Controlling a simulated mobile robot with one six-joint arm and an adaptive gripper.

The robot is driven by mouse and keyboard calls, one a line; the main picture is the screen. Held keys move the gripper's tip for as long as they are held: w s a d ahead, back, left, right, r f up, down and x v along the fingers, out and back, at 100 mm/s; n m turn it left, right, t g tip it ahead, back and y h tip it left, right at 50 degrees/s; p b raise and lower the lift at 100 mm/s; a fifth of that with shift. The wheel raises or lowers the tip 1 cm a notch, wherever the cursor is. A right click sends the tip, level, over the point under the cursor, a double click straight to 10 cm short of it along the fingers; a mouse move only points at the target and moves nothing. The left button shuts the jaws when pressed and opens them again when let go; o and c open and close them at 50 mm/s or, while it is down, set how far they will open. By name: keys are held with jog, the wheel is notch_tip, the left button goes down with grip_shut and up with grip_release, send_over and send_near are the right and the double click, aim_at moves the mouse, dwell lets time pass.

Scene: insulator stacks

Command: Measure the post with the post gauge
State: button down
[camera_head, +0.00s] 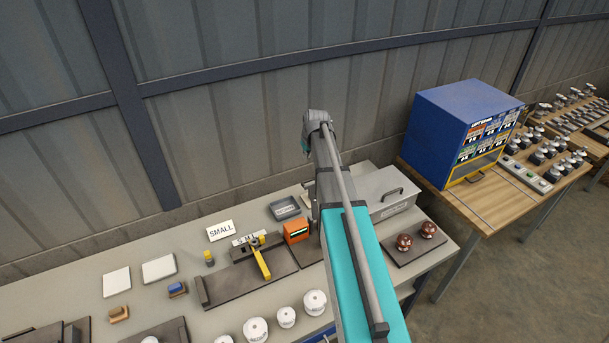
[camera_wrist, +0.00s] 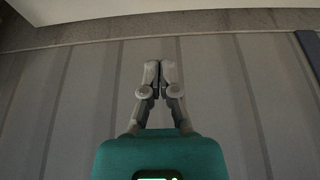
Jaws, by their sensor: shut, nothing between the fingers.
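My gripper (camera_wrist: 158,80) is shut and empty in the wrist view, with bare wall panels beyond it. In the head view my arm rises above the bench and hides its own gripper. A dark fixture with a yellow lever (camera_head: 262,260) stands on the bench left of my arm, with a lettered strip (camera_head: 249,239) behind it. An orange box with a small display (camera_head: 296,231) stands just right of the fixture. I cannot tell for sure which of these is the post gauge, nor which thing is the post. My gripper touches none of them.
Several white insulators (camera_head: 256,329) stand along the bench front. A SMALL sign (camera_head: 221,230), a grey tray (camera_head: 285,208) and a grey case (camera_head: 387,192) stand farther back. Two red-brown insulators (camera_head: 405,242) sit on a dark board. A blue cabinet (camera_head: 440,130) stands on the right-hand table.

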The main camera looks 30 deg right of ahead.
jog(key=shift+a+f, duration=0.1)
jog(key=b+x, duration=1)
jog(key=shift+s, duration=2.1)
